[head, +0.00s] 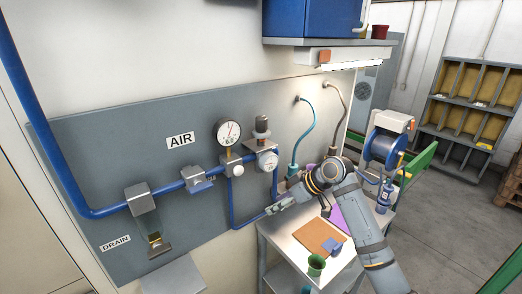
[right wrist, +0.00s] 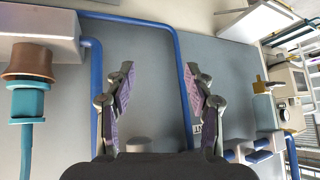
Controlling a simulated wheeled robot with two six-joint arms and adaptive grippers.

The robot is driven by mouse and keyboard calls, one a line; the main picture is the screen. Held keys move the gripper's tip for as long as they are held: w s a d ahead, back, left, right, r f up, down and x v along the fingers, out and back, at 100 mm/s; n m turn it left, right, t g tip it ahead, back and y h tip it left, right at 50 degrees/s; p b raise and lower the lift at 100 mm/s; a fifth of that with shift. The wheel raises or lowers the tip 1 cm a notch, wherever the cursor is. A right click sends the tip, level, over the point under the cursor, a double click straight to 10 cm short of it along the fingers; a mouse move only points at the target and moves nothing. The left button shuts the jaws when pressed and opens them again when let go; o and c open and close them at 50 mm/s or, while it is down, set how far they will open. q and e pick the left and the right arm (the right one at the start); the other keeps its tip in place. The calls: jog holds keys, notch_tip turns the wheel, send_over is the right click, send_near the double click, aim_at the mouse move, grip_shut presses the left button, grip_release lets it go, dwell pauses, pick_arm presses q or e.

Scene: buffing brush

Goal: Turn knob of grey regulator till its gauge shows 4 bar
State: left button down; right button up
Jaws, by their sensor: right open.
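The grey regulator (head: 262,143) is on the wall panel, with a dark grey knob (head: 262,124) on top and a small round white gauge (head: 267,160) at its front. The small gauge's reading is too small to tell. My right gripper (head: 272,209) is below the regulator, close to the blue pipe and apart from the knob. In the right wrist view its two fingers (right wrist: 159,78) are spread with nothing between them; a blue pipe (right wrist: 182,60) shows beyond. My left gripper is not in view.
A larger gauge (head: 229,132) stands left of the regulator. Teal hose (head: 303,128) hangs to the right. A table (head: 288,232) below holds a brown board (head: 319,237) and green cup (head: 316,265). A blue cabinet (head: 310,17) and shelf lamp (head: 345,65) are above.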

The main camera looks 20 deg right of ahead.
jog(key=w+d+r+n+t+y, duration=0.1)
jog(key=w+r, duration=0.1)
jog(key=r, duration=0.6)
jog(key=w+d+r+n+y, duration=0.1)
jog(key=w+d+r+y, duration=0.15)
jog(key=r, duration=0.45)
jog(key=n+y, duration=0.2)
send_near(261, 123)
jog(key=shift+t, duration=0.4)
jog(key=p+x, duration=0.1)
jog(key=x, duration=0.2)
jog(key=p+x, duration=0.2)
jog(key=x, duration=0.1)
jog(key=p+x, duration=0.1)
jog(key=x, duration=0.3)
jog(key=shift+w+d+f, duration=0.15)
jog(key=shift+w+d, duration=0.2)
jog(key=shift+w, duration=0.05)
jog(key=shift+w+a+f+m+h+p, duration=0.15)
jog(key=shift+w+f+m+h+p, duration=0.05)
jog(key=shift+f+m+h+p, duration=0.1)
grip_shut()
